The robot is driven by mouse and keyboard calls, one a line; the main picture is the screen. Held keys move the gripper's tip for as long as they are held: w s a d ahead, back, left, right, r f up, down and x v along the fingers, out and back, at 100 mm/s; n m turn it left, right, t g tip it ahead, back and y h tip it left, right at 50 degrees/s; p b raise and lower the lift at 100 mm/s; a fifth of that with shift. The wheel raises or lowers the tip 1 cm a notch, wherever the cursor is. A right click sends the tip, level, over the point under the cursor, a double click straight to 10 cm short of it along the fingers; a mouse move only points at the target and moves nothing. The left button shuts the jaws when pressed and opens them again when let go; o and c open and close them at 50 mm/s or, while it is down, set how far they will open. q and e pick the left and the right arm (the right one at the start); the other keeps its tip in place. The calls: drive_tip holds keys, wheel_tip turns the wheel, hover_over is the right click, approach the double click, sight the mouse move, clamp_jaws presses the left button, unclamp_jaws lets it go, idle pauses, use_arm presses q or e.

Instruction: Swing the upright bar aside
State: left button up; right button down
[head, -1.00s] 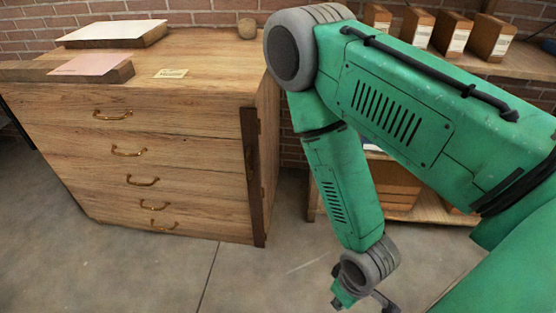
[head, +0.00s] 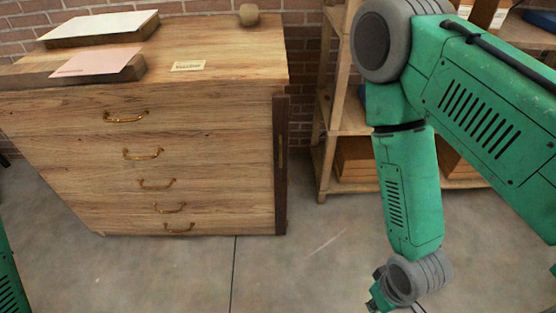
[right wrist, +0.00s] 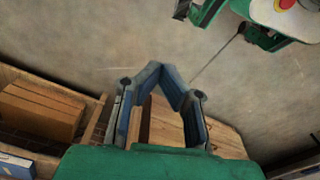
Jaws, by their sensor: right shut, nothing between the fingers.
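The upright bar (head: 281,165) is a dark brown strip standing vertically along the right front edge of the wooden drawer cabinet (head: 200,97). It runs from just below the top almost to the floor, in front of the drawer ends. My right gripper (head: 378,303) hangs low at the bottom of the head view, right of the bar and apart from it. In the right wrist view its fingertips (right wrist: 172,72) meet, with nothing held. I cannot make out the bar there. My left gripper is not in view; only a bit of green arm shows at the left edge.
Several drawers with brass handles (head: 143,154) fill the cabinet front. A pink-topped block (head: 98,64), a white-topped block (head: 100,27), a label card (head: 188,66) and a small round object (head: 249,14) lie on top. A wooden shelf (head: 327,140) stands at right. The floor before the cabinet is clear.

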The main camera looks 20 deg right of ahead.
sight(275, 160)
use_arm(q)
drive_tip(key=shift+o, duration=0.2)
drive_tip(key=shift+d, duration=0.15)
use_arm(e)
drive_tip(key=w+a+f+n+t+b, duration=0.1)
drive_tip(key=w+a+n+t+b, duration=0.15)
drive_tip(key=w, duration=0.65)
drive_tip(key=w+a+f+n+t+b, duration=0.2)
drive_tip(key=w+a+n+t, duration=0.15)
drive_tip(key=w, duration=0.45)
drive_tip(key=w+a+f+n+t+b, duration=0.15)
drive_tip(key=w+n+t, duration=0.25)
drive_tip(key=w, duration=0.5)
drive_tip(key=w+a+r+n+t+h+b, duration=0.3)
drive_tip(key=w+a+r+n+t, duration=0.4)
drive_tip(key=w, duration=0.5)
drive_tip(key=w+d+m+b, duration=0.15)
drive_tip(key=w+b, duration=0.25)
drive_tip(key=w, duration=0.5)
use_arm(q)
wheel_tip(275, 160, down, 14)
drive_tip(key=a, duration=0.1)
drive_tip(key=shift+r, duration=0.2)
use_arm(e)
drive_tip(key=d, duration=0.1)
drive_tip(key=s+d, duration=0.1)
drive_tip(key=d+r, duration=0.1)
drive_tip(key=d, duration=0.1)
drive_tip(key=shift+s, duration=0.2)
